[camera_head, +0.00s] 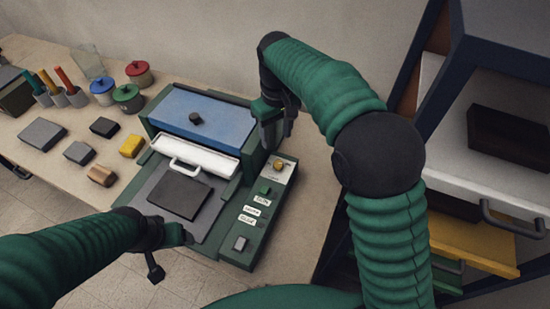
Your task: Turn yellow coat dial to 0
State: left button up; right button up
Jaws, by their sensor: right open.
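The yellow coat dial (278,165) sits at the far end of the green control panel (247,240), on a pale plate with small marks too fine to read. My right gripper (272,143) hangs just beyond the dial, pointing down beside the machine's edge. It is open and looks empty, and I see a small gap between it and the dial. My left gripper (168,252) is low at the near edge of the machine, by the grey plate. Its fingers are small and dark, and I cannot tell whether they are open.
The machine has a blue lid (205,118), a white handled bar (194,160) and a dark block (180,194) on its bed. Several blocks, red, blue and green pots and tool cups stand on the table at left. A shelf unit (480,150) stands at right.

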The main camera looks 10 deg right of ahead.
aim_at(279, 164)
jog(key=f, duration=0.4)
jog(key=w+d+f, duration=0.1)
jog(key=f, duration=0.8)
jog(key=shift+w+d+f, duration=0.2)
jog(key=shift+s+a+f, duration=0.3)
jog(key=shift+s, duration=0.05)
jog(key=shift+a, duration=0.1)
jog(key=shift+w+f, duration=0.15)
jog(key=shift+c, duration=0.4)
jog(key=shift+w+d, duration=0.1)
jog(key=shift+d, duration=0.15)
jog(key=c, duration=1)
pick_arm(q)
jog(key=shift+w+d, duration=0.3)
jog(key=shift+d, duration=0.1)
pick_arm(e)
jog(key=shift+a, duration=0.1)
grip_shut()
